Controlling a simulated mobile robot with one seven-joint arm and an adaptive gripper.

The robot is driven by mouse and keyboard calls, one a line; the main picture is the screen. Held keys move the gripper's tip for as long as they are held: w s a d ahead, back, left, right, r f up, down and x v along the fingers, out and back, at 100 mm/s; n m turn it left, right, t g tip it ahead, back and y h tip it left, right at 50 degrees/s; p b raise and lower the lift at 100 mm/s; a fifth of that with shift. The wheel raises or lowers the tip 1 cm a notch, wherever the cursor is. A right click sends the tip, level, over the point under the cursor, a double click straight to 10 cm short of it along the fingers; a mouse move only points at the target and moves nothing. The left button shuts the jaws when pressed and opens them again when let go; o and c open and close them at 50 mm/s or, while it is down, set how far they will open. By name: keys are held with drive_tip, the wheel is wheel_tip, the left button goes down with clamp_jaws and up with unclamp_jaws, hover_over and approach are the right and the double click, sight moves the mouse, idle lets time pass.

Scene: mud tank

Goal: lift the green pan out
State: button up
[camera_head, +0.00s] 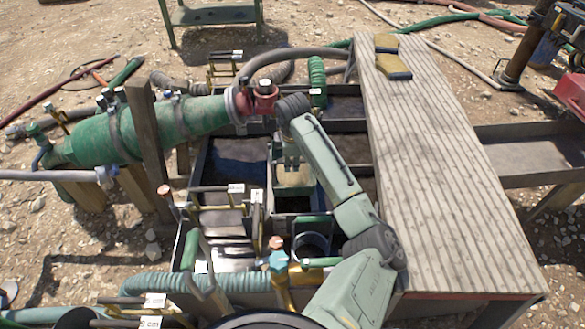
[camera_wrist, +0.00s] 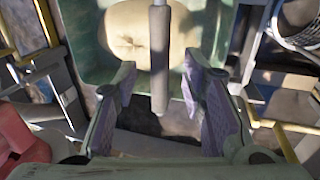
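The green pan (camera_wrist: 85,35) fills the top of the wrist view, with a pale tan, rounded load (camera_wrist: 120,30) inside. A grey bar (camera_wrist: 159,60), apparently its handle, runs over the middle of the load. My gripper (camera_wrist: 162,95) is open, one finger on each side of the bar's near end, with gaps on both sides. I cannot tell whether the fingers are low enough to enclose the bar. In the head view my gripper (camera_head: 291,160) points down over the pan, whose tan load shows beneath it, inside the tank. My arm hides part of the pan there.
The tank's dark compartments (camera_head: 235,160) surround the pan. A green hydrocyclone (camera_head: 150,130) lies to the left, with a red fitting (camera_head: 264,98) near my wrist. A plank walkway (camera_head: 435,150) with yellow gloves (camera_head: 392,66) stands to the right. Racks and hoses crowd the front left.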

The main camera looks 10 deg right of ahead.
drive_tip(key=shift+w+f, duration=0.1)
drive_tip(key=shift+f, duration=0.25)
drive_tip(key=shift+c, duration=0.3)
clamp_jaws()
drive_tip(key=shift+r, duration=0.15)
idle(0.5)
